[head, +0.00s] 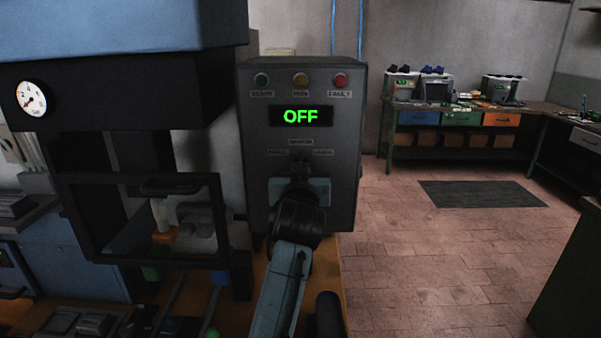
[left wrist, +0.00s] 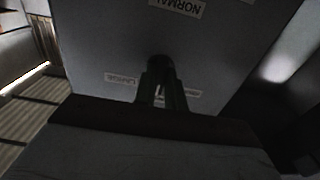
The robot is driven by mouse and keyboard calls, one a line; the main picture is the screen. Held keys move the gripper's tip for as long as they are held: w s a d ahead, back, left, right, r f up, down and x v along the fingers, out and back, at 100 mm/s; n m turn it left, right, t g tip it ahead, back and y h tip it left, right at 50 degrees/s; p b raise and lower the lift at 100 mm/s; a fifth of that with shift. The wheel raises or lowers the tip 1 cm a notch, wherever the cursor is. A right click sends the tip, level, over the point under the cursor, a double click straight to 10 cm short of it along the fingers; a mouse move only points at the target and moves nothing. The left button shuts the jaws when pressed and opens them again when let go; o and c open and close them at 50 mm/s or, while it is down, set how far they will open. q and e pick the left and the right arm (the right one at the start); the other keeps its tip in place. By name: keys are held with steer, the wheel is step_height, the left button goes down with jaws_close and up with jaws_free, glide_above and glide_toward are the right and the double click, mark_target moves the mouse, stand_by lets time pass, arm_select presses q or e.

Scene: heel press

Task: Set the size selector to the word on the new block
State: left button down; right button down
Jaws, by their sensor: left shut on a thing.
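The size selector (head: 299,158) is a small dark knob low on the front of the grey control box (head: 348,150). It also shows in the left wrist view (left wrist: 160,62), between the fingertips. My left gripper (left wrist: 160,82) is shut on the knob. Above the knob is a label reading NORMAL; the one to its right seems to read LARGE, and the left one is too small to read. The knob's pointing direction is hidden. A grey block-like shape (head: 197,237) with an orange-brown part sits inside the press frame; no word is readable on it. My right gripper is out of view.
The box's display (head: 300,116) reads OFF in green, below green, yellow and red lamps. The press (head: 110,95) with its gauge (head: 30,98) stands at left. A workbench (head: 460,118) is far right. The floor between is open, with a dark mat (head: 480,194).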

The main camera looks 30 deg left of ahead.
arm_select(q)
steer(key=c, duration=1.5)
jaws_free()
steer(key=shift+o, duration=0.2)
steer(key=b+v, duration=0.2)
steer(key=v, duration=1.1)
steer(key=shift+s+d+b, duration=0.15)
steer(key=shift+b, duration=0.2)
